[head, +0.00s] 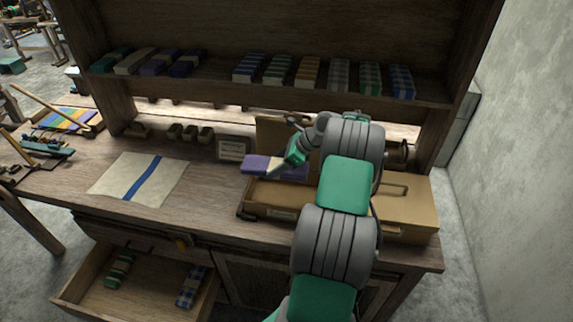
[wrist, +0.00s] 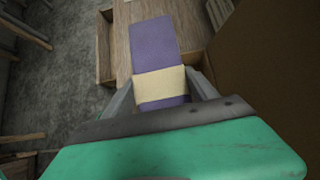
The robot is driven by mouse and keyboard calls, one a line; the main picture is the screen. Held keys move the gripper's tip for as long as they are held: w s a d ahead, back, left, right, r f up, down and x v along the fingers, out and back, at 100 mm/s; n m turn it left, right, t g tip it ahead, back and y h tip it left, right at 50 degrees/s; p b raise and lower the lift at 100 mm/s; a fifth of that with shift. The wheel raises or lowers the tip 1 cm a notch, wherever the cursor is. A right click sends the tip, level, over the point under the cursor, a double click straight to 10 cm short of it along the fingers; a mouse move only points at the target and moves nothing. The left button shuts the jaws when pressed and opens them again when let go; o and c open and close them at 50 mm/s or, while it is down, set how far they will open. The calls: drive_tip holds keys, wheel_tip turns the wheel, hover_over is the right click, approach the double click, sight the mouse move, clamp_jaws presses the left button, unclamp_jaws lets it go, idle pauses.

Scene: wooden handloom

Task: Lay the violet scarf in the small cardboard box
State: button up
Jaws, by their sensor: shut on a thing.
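The violet scarf (head: 259,165) is a flat folded strip with a pale cream band (wrist: 158,84) around it. My gripper (wrist: 160,92) is shut on it across the band, and the scarf also shows in the wrist view (wrist: 154,42). In the head view my gripper (head: 279,168) holds the scarf over the left part of the small cardboard box (head: 262,214). The box is open, with a raised flap (head: 270,132) behind. My arm hides much of the box's right side, and whether the scarf touches the box I cannot tell.
A larger brown box or lid (head: 410,205) lies to the right. A cream cloth with a blue stripe (head: 140,178) lies on the worktop at left. A small framed card (head: 232,149) stands behind. Several folded scarves line the shelf (head: 220,85). An open drawer (head: 140,285) sticks out below.

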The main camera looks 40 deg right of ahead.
drive_tip(key=d, duration=0.1)
drive_tip(key=s+d, duration=0.1)
drive_tip(key=d+f, duration=0.1)
drive_tip(key=shift+s+d, duration=0.25)
drive_tip(key=shift+d, duration=0.05)
drive_tip(key=shift+a+f+b, duration=0.1)
drive_tip(key=shift+f+b, duration=0.25)
drive_tip(key=shift+f, duration=0.35)
drive_tip(key=shift+f+b, duration=2.95)
drive_tip(key=shift+f, duration=1.5)
drive_tip(key=o, duration=1.5)
drive_tip(key=v, duration=0.7)
drive_tip(key=shift+s+r, duration=0.2)
drive_tip(key=shift+r, duration=0.15)
